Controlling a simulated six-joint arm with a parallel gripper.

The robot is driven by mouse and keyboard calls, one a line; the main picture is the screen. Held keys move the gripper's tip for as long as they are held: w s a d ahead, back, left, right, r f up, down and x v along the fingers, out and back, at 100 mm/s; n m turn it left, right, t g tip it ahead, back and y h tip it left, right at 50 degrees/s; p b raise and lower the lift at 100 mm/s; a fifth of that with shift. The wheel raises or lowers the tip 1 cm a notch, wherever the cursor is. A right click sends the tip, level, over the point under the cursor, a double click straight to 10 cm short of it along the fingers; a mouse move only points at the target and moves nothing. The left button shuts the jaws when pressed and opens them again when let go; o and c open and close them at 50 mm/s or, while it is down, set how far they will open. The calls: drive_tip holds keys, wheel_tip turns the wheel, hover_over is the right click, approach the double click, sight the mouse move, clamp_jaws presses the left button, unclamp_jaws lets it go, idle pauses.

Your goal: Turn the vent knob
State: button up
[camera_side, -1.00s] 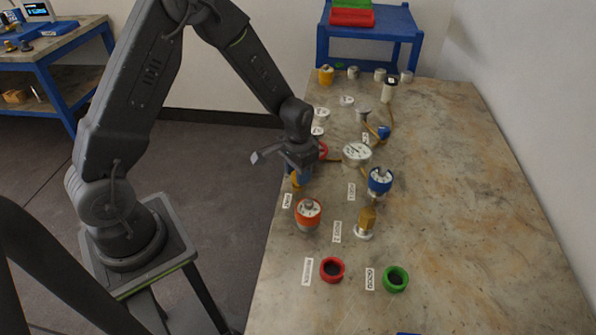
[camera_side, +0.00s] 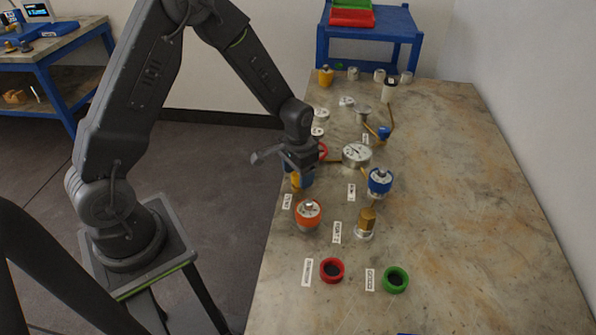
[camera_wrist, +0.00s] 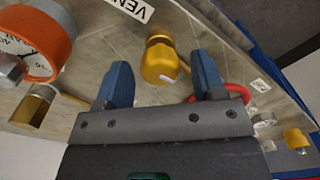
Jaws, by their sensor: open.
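The yellow vent knob (camera_wrist: 160,62) shows in the wrist view, just under a label reading VEN, cut off by the frame edge. It has a white mark on its lower face. My gripper (camera_wrist: 163,78) is open, with one blue finger on each side of the knob in the picture; I cannot tell how deep the fingers reach around it, and no contact is clear. In the side view the knob (camera_side: 295,183) is partly hidden by my gripper (camera_side: 306,178), which points down at the table's left edge.
An orange-rimmed dial (camera_side: 308,213) stands close in front of the knob. A blue-rimmed dial (camera_side: 380,181), a brass fitting (camera_side: 366,222) and a round white gauge (camera_side: 356,154) stand to the right. Red (camera_side: 332,270) and green (camera_side: 396,279) rings lie nearer. The table's right side is clear.

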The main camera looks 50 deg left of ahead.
drive_tip(key=shift+r, duration=0.1)
wheel_tip(320, 180, up, 14)
drive_tip(key=shift+f, duration=0.2)
idle(0.3)
drive_tip(key=s+d+r+t, duration=0.2)
drive_tip(key=s+r, duration=0.4)
drive_tip(key=s, duration=0.3)
drive_tip(key=s+d+r+t, duration=0.3)
drive_tip(key=s+r, duration=0.3)
drive_tip(key=s, duration=0.4)
drive_tip(key=shift+s+d+r+t, duration=0.15)
drive_tip(key=shift+d+r+t, duration=0.15)
idle(0.9)
